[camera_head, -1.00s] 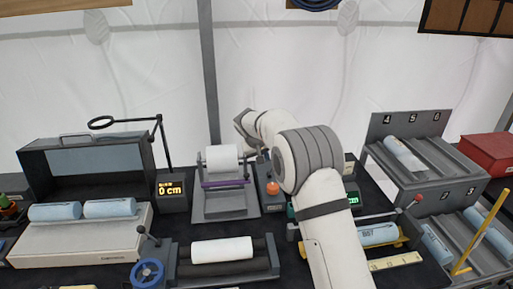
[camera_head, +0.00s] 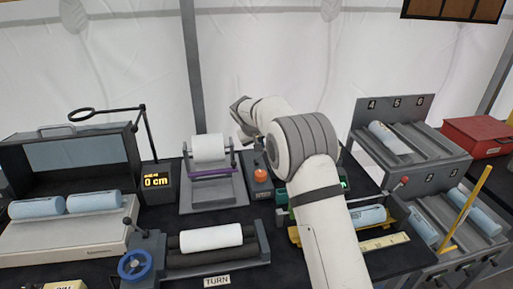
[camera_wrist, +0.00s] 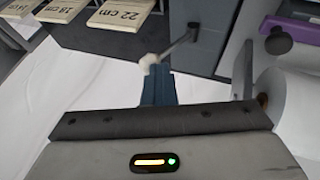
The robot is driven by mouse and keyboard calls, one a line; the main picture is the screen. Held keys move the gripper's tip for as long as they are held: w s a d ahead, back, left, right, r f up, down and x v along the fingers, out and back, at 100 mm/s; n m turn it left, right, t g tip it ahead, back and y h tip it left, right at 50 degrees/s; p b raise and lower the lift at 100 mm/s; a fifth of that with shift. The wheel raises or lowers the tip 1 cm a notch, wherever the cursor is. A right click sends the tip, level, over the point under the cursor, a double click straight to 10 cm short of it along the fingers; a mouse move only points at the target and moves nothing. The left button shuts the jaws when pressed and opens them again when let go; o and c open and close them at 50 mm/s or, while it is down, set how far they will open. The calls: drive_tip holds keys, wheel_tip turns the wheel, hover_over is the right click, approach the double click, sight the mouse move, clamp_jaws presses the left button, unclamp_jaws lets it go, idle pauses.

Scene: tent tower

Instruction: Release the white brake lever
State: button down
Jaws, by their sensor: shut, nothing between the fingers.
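The white brake lever shows in the wrist view as a thin grey rod with a pale round knob (camera_wrist: 150,62), fixed to a grey block. My gripper (camera_wrist: 158,78) is shut, with its narrow blue-grey fingers pointing at the knob. The knob is right at the fingertips; I cannot tell whether they touch. In the head view my wrist is to the right of the stand with the white roll (camera_head: 209,149), and it hides the fingers. I cannot make out the lever clearly there.
A purple bar (camera_head: 213,172) crosses the roll stand. An orange button (camera_head: 260,174) and a display reading 0 cm (camera_head: 156,181) flank it. A cradle with a white roll (camera_head: 211,238) stands in front. A numbered rack (camera_head: 405,155) is at right. Length plates (camera_wrist: 122,14) show in the wrist view.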

drive_tip(key=shift+d+f, duration=0.15)
drive_tip(key=shift+d, duration=0.35)
drive_tip(key=shift+a, duration=0.1)
